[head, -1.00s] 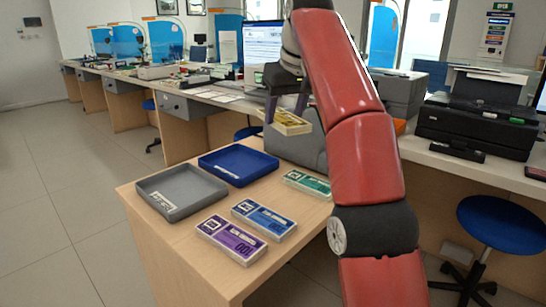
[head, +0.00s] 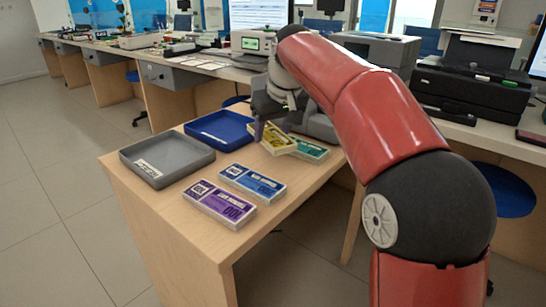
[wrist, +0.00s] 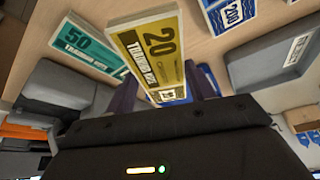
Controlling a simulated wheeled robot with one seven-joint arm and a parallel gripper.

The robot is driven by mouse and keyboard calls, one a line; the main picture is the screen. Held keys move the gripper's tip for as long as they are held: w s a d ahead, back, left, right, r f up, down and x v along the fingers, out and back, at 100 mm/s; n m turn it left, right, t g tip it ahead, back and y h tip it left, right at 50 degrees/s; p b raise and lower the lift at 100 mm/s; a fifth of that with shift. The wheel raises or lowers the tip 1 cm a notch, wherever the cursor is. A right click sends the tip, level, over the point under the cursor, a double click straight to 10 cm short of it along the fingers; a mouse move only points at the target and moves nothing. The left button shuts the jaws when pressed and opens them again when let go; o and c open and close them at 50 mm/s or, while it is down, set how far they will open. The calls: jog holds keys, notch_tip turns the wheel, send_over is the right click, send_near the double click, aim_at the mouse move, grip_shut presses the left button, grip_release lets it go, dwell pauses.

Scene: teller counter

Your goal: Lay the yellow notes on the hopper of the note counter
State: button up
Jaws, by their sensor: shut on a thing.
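The yellow notes (head: 278,139), a flat bundle marked 20, are in my gripper (head: 272,125), which is shut on one end of them. In the wrist view the yellow notes (wrist: 150,50) stick out from between the two purple fingers (wrist: 163,90). In the head view they hang just beside the green notes, partly overlapping them in the picture; I cannot tell whether they touch. A grey machine body (head: 318,124), probably the note counter, stands behind my gripper, partly hidden by my arm. Its hopper is not clearly visible.
Green notes (head: 309,149), blue notes (head: 252,182) and purple notes (head: 219,204) lie on the wooden desk (head: 185,228). A grey tray (head: 165,176) and a blue tray (head: 222,141) stand at the left. A printer (head: 472,96) is at the right.

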aim_at(273, 164)
jog(key=shift+f+b, duration=0.45)
jog(key=shift+f, duration=2.45)
jog(key=shift+f, duration=0.1)
jog(key=o, duration=1)
jog(key=p+v, duration=0.1)
jog(key=v, duration=1)
jog(key=shift+p, duration=0.3)
jog(key=shift+s+d+r, duration=0.15)
jog(key=shift+s+r, duration=0.1)
jog(key=shift+r, duration=0.3)
